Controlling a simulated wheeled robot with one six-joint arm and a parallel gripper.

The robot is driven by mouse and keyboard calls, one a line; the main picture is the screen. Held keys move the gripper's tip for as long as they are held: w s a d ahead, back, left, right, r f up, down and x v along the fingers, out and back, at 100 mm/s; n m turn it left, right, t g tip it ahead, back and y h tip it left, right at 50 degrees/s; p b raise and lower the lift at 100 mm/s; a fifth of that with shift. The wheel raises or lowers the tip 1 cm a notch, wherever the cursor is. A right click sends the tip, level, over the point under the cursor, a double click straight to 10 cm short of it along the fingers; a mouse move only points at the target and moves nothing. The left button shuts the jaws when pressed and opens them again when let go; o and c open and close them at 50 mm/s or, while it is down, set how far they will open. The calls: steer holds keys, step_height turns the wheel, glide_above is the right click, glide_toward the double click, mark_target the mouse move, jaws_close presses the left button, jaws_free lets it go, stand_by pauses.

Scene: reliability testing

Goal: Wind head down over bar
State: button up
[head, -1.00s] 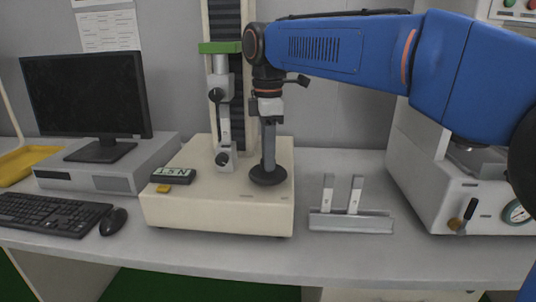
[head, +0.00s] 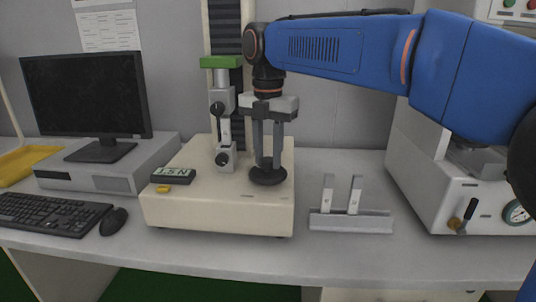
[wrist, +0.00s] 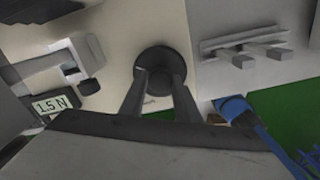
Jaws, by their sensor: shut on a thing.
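The green-topped head (head: 220,62) is on the dark column of the cream test machine (head: 215,222). Its upper grip (head: 221,100) hangs over a light bar (head: 225,130), whose foot is in the lower grip (head: 225,160); whether the upper grip surrounds the bar's top is hard to tell. My gripper (head: 267,166) points down, shut on the hub of the black round crank wheel (head: 268,177) on the machine's base. In the wrist view both fingers meet the wheel's middle (wrist: 160,58). The small display (head: 173,175) seems to read 1.5 N.
A rack with two upright metal pieces (head: 350,222) stands right of the machine. A white instrument with a gauge (head: 470,205) is farther right. A monitor (head: 88,95), keyboard (head: 50,213) and mouse (head: 113,221) are on the left. The bench front is clear.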

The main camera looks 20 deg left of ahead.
mark_target(268, 159)
steer(key=n, duration=0.6)
steer(key=shift+n, duration=0.3)
stand_by(0.4)
steer(key=o, duration=1)
steer(key=shift+o, duration=0.2)
steer(key=shift+r, duration=0.1)
step_height(268, 159, up, 17)
steer(key=shift+r, duration=0.1)
